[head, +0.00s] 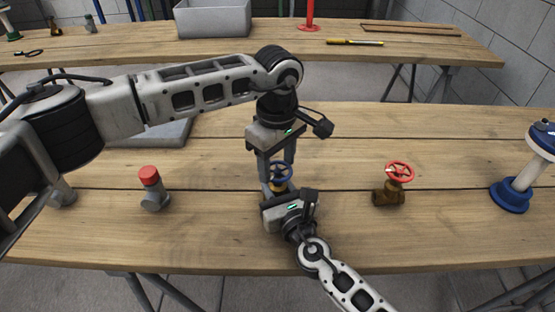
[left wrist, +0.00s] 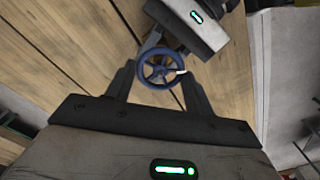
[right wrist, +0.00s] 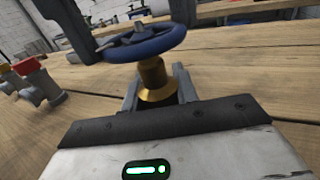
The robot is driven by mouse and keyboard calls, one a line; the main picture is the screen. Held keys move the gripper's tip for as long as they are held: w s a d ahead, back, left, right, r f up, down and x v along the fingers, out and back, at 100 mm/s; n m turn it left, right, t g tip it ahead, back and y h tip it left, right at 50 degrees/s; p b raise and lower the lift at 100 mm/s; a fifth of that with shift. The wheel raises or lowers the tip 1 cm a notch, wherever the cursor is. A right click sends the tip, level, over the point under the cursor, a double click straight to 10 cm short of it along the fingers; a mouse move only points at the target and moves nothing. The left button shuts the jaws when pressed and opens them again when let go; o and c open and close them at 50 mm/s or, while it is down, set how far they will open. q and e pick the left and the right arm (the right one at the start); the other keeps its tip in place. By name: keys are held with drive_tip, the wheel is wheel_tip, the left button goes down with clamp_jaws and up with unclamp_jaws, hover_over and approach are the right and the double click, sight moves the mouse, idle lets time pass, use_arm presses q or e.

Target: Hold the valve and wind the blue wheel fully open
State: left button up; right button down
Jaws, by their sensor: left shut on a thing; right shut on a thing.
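The blue wheel (head: 279,170) sits on top of a brass valve (right wrist: 156,82) in the middle of the near table. My left gripper (head: 276,172) reaches down from above with its fingers on either side of the wheel, shut on it; the wheel also shows between the fingers in the left wrist view (left wrist: 161,69). My right gripper (right wrist: 160,88) comes in low from the front and is shut on the valve's brass body below the wheel. In the head view the right gripper (head: 274,190) hides most of the valve body.
A red-wheeled brass valve (head: 388,190) stands to the right, and a grey fitting with a red cap (head: 152,190) to the left. A blue and white fitting (head: 522,175) is at the far right. A grey bin (head: 213,20) stands on the back table.

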use_arm(q)
drive_tip(key=n, duration=0.5)
drive_tip(key=shift+n, duration=0.3)
drive_tip(key=n, duration=0.4)
drive_tip(key=shift+r+n, duration=0.1)
drive_tip(key=shift+n, duration=0.2)
use_arm(e)
drive_tip(key=shift+f, duration=0.1)
use_arm(q)
drive_tip(key=n, duration=0.5)
drive_tip(key=shift+s, duration=0.1)
drive_tip(key=n, duration=0.5)
drive_tip(key=shift+n, duration=0.4)
use_arm(e)
drive_tip(key=shift+d, duration=0.1)
use_arm(q)
drive_tip(key=n, duration=0.5)
drive_tip(key=shift+d, duration=0.1)
drive_tip(key=n, duration=1.4)
drive_tip(key=shift+n, duration=0.5)
